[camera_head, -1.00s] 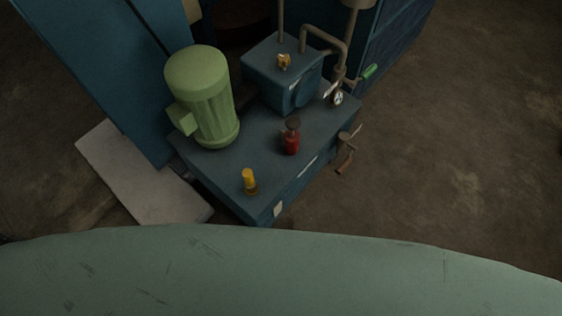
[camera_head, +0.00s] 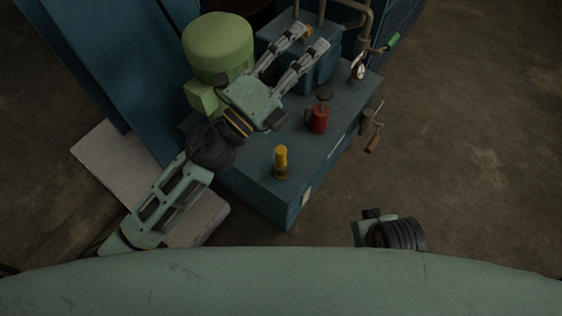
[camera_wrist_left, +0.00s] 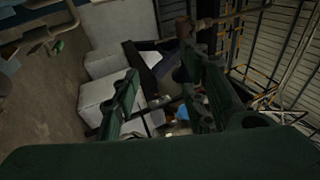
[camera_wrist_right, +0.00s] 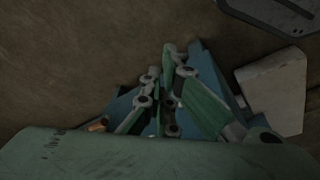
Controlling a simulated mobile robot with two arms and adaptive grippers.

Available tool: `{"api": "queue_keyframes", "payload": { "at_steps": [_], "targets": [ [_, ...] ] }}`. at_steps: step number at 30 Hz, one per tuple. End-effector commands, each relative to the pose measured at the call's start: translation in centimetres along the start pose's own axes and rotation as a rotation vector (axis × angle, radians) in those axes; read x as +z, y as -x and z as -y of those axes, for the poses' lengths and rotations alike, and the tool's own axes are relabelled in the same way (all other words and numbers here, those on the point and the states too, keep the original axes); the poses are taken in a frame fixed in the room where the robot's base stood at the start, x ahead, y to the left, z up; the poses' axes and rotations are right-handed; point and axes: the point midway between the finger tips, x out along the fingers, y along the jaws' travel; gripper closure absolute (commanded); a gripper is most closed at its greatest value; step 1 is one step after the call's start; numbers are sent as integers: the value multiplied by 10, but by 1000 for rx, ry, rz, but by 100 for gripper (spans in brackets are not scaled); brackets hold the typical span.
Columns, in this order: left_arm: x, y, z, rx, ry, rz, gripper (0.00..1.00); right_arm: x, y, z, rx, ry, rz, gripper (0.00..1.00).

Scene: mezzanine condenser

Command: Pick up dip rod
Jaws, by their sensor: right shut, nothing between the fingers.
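A short upright yellow-topped piece (camera_head: 281,158), which looks like the dip rod's grip, stands near the front corner of the blue machine's top (camera_head: 255,180). Any rod below it is hidden. My left gripper (camera_head: 314,38) reaches over the machine, beyond the yellow piece and above the blue box. Its fingers are apart and look empty, also in the left wrist view (camera_wrist_left: 158,58). My right wrist is at the lower right in the head view, off the machine's front side. In the right wrist view my right gripper (camera_wrist_right: 168,58) is shut and empty.
A green motor (camera_head: 218,48) stands behind my left gripper. The blue box (camera_head: 321,70) carries pipes and a gauge (camera_head: 358,71). A crank handle (camera_head: 373,130) sticks out right. The floor at right is clear.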

Motion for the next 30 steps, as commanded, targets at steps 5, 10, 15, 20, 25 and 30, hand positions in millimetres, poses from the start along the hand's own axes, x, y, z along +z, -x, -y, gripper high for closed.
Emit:
{"api": "queue_keyframes", "payload": {
  "at_steps": [5,10,15,20,25,30],
  "targets": [
    [-105,1,-25,3,-521,-588,60,0,0,0,0,0,-1,100],
    [-115,67,-119,185,-1002,-1152,60,0,0,0,0,0,-1,100],
    [-50,124,-174,429,-1272,-1504,60,0,-1,0,0,0,-1,100],
    [-10,149,-188,563,-1361,-1638,60,0,0,0,0,0,-1,100],
    [-5,155,-203,595,-1376,-1670,60,-1,6,0,0,-1,-6,100],
    [-13,155,-221,593,-1374,-1667,60,-3,17,-1,1,-1,-11,100]
  ]
}}
